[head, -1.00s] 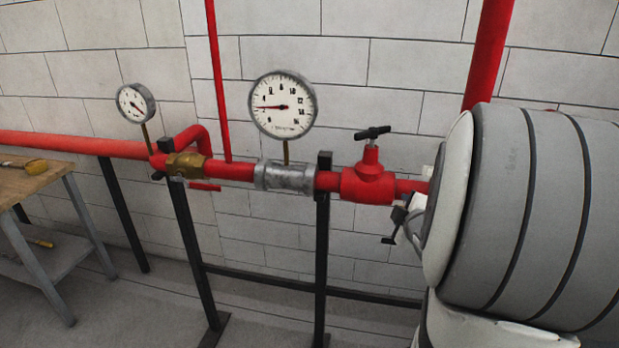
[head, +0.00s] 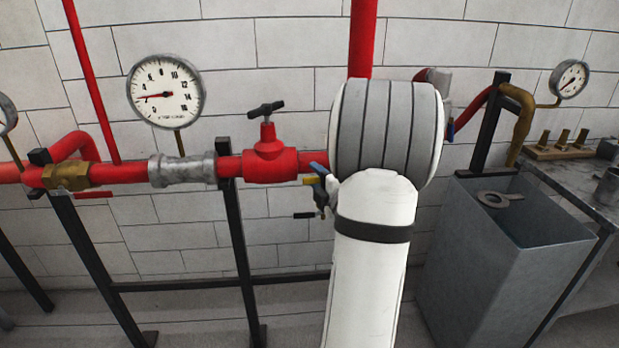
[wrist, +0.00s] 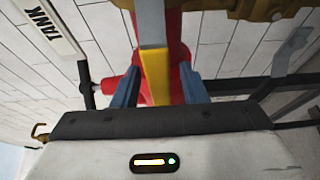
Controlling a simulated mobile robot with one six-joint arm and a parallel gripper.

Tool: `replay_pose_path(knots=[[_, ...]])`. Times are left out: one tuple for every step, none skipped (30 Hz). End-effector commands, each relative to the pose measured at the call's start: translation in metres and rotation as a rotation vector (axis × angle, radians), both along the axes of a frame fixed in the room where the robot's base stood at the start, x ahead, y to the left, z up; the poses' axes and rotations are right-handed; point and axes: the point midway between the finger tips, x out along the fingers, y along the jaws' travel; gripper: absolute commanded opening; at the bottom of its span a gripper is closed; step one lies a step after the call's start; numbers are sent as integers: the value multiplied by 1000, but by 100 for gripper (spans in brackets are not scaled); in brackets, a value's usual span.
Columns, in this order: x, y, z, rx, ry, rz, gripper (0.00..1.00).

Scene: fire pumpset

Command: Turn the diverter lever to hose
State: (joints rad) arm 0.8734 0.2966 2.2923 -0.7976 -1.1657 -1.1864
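The diverter lever, a flat bar with a yellow face (wrist: 156,78), runs down the middle of the wrist view in front of a red pipe. My gripper (wrist: 160,90) has its two blue fingers apart, one on each side of the lever, with red showing in the gaps. In the head view my gripper (head: 326,176) is small beside the red pipe, mostly hidden by my arm, and a yellow bit of the lever (head: 310,181) shows at its left. A plate marked TANK (wrist: 45,28) is at the upper left of the wrist view. No HOSE mark is visible.
A red valve (head: 268,160) and a large gauge (head: 166,91) are left of my arm. A small black-handled lever (head: 305,215) hangs just below my gripper. A grey bin (head: 500,260) and a workbench (head: 570,180) stand at the right.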

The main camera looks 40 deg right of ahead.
Motion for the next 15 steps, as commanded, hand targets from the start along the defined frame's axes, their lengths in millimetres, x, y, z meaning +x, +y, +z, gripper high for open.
replay_pose_path(knots=[[5,0,0,0,1,2,39],[6,0,0,0,2,2,39],[8,-1,0,0,2,1,39],[9,-1,0,0,2,1,39],[9,-1,-1,0,2,0,39],[10,-1,-1,0,2,0,39],[10,-1,-1,0,2,-1,39],[10,-2,-1,0,2,-1,39],[9,-1,-1,0,2,-1,39],[9,-1,-1,0,2,-1,39],[9,-2,-1,0,2,-1,39],[9,-2,-1,0,2,-1,37],[9,-2,-1,0,2,-1,35],[9,-2,-1,0,2,-1,33],[9,-2,-1,0,2,-1,29]])
